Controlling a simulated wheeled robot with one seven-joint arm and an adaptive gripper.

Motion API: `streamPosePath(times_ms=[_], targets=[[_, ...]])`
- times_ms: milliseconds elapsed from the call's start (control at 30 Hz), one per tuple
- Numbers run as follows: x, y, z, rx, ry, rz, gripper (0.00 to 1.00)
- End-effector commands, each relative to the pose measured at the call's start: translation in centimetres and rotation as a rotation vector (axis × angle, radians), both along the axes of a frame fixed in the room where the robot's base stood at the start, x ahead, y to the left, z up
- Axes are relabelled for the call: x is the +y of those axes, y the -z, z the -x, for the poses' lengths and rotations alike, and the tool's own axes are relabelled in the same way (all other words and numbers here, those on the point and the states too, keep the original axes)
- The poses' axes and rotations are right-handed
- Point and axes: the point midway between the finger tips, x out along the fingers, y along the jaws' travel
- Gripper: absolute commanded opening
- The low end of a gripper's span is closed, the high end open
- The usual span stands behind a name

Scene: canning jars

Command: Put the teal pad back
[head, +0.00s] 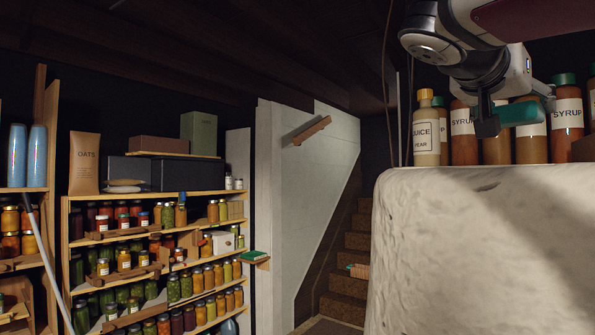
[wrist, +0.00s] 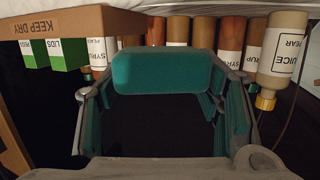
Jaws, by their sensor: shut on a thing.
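My gripper (head: 508,116) is at the upper right of the head view, in front of the syrup bottles and above the pale rough block's top edge. It is shut on the teal pad (head: 522,112). In the wrist view, the teal pad (wrist: 160,73) is a rounded block spanning the space between the fingertips of my gripper (wrist: 162,88). The fingers also look teal on their inner sides. The pad is held in the air, apart from the bottles behind it. Its far side is hidden.
Syrup bottles (head: 566,117) and a juice bottle (head: 426,130) stand close behind my gripper. The pale block (head: 480,245) fills the lower right. Jar shelves (head: 150,240) stand left. A small ledge holds a green-topped item (head: 253,254). The wrist view shows a KEEP DRY box (wrist: 60,24) and green boxes (wrist: 68,53).

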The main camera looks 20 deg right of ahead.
Motion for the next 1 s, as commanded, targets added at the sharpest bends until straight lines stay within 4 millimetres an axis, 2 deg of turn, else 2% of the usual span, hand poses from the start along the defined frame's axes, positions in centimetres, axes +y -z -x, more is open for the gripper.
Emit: streamPosePath(times_ms=[67,167,500,700,1000], targets=[[0.2,0.1,0.0,0.001,-0.005,-0.001,0.32],[-0.2,0.3,-1.2,0.006,-0.008,-0.002,0.32],[-3.5,0.9,-8.6,0.005,-0.007,-0.001,0.32],[-5.1,1.3,-12.1,0.003,-0.006,-0.001,0.32],[-6.1,1.6,-14.5,0.002,-0.006,-0.001,0.32]])
